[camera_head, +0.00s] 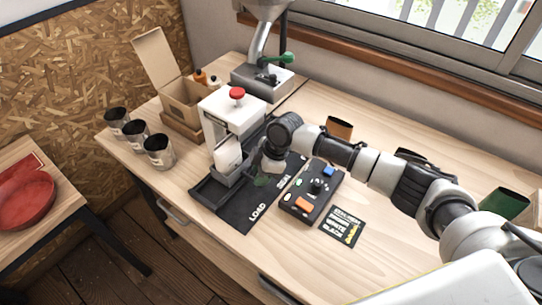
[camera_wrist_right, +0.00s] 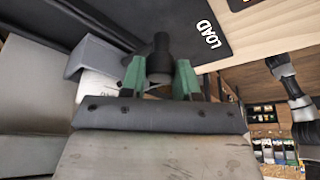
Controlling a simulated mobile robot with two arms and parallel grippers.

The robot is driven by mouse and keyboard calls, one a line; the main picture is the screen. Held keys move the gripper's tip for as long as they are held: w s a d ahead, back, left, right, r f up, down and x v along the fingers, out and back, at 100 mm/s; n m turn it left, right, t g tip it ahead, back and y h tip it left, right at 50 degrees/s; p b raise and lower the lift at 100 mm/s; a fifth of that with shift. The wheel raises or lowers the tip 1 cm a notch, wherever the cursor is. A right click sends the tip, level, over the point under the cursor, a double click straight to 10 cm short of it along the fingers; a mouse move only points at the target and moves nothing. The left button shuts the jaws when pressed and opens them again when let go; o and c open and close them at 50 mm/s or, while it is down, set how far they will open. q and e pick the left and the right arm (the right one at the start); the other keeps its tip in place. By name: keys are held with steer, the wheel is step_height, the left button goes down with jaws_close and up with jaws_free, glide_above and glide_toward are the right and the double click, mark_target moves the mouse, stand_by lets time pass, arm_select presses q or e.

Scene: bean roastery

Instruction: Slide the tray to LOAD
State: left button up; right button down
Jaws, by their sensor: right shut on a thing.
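The grey tray (camera_head: 232,179) sits on a dark rail (camera_head: 207,194) at the sealing machine (camera_head: 235,112), with a white pouch (camera_head: 228,154) standing on it. A black mat beside the rail bears the word LOAD (camera_head: 258,212) toward the front and SEAL (camera_head: 285,180) further back. My right gripper (camera_head: 263,181) is low beside the tray, partly hidden by its own wrist. In the right wrist view its green fingers (camera_wrist_right: 160,78) are shut on a black knob (camera_wrist_right: 161,58), next to the grey tray (camera_wrist_right: 93,58). My left gripper is not in view.
A control box (camera_head: 312,191) with coloured buttons and a label card (camera_head: 342,228) lie right of the mat. Several dark cups (camera_head: 158,151) stand at the left table edge. An open cardboard box (camera_head: 183,100) is behind them. A press (camera_head: 262,78) stands at the back.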

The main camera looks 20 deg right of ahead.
steer(key=s+a+p, duration=0.1)
steer(key=a, duration=0.1)
steer(key=s+a+p, duration=0.1)
steer(key=s+a, duration=0.1)
steer(key=shift+s+a+r, duration=0.1)
steer(key=shift+s+a, duration=0.15)
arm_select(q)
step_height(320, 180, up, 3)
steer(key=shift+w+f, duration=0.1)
arm_select(e)
steer(key=shift+s+a, duration=0.2)
steer(key=shift+a, duration=0.05)
steer(key=c, duration=0.8)
jaws_free()
steer(key=shift+s+a, duration=0.1)
steer(key=shift+a, duration=0.05)
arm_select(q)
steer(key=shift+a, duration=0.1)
arm_select(e)
steer(key=shift+d+r, duration=0.25)
arm_select(q)
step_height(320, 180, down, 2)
steer(key=shift+b, duration=0.95)
arm_select(e)
steer(key=v, duration=1)
